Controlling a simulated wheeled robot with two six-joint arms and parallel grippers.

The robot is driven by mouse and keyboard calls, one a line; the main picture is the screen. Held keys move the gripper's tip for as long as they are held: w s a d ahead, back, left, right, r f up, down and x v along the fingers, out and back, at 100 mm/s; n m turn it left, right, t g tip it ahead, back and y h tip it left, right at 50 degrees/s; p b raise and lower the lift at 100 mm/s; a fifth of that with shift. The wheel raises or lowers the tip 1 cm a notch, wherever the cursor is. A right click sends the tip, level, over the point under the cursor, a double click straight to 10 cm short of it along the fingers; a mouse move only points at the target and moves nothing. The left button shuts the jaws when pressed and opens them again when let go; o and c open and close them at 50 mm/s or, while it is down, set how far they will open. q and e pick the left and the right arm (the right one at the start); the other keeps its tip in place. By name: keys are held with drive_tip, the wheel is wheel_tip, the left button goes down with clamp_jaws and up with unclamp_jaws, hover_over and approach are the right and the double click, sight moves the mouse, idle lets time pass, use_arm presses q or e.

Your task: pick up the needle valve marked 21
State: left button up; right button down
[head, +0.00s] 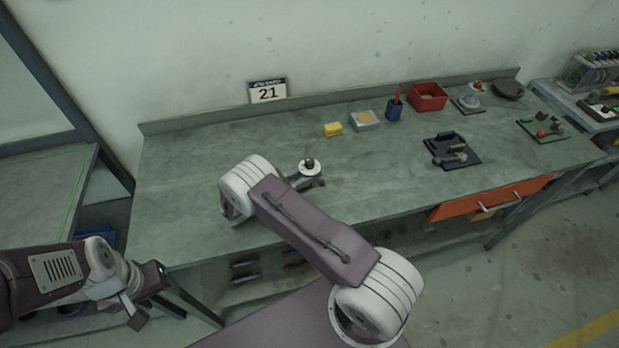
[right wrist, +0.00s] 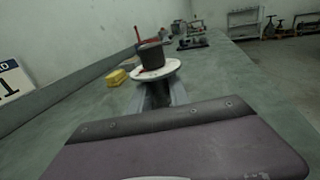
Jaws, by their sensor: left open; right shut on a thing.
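The needle valve (head: 309,167) shows as a pale round disc with a dark knob on top, near the middle of the bench. In the right wrist view the valve (right wrist: 153,58) stands upright between my fingers, with a grey body below the disc. My right gripper (head: 313,182) is shut on it; the fingers (right wrist: 160,98) are partly hidden behind the wrist housing. I cannot read a mark on the valve. A sign with 21 (head: 268,92) stands at the bench's back edge. My left gripper (head: 143,296) is open and empty, low in front of the bench's left end.
An orange drawer front (head: 490,197) is below the front edge. The bench's left part is clear.

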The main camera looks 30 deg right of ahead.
sight(305, 165)
idle(0.5)
drive_tip(key=shift+r, duration=0.55)
wheel_tip(305, 165, up, 3)
drive_tip(key=shift+r, duration=0.15)
drive_tip(key=s+d+r, duration=0.5)
drive_tip(key=s+r, duration=0.1)
drive_tip(key=s, duration=0.4)
drive_tip(key=shift+s+d+r, duration=0.2)
drive_tip(key=shift+d+r, duration=0.05)
drive_tip(key=shift+r, duration=0.1)
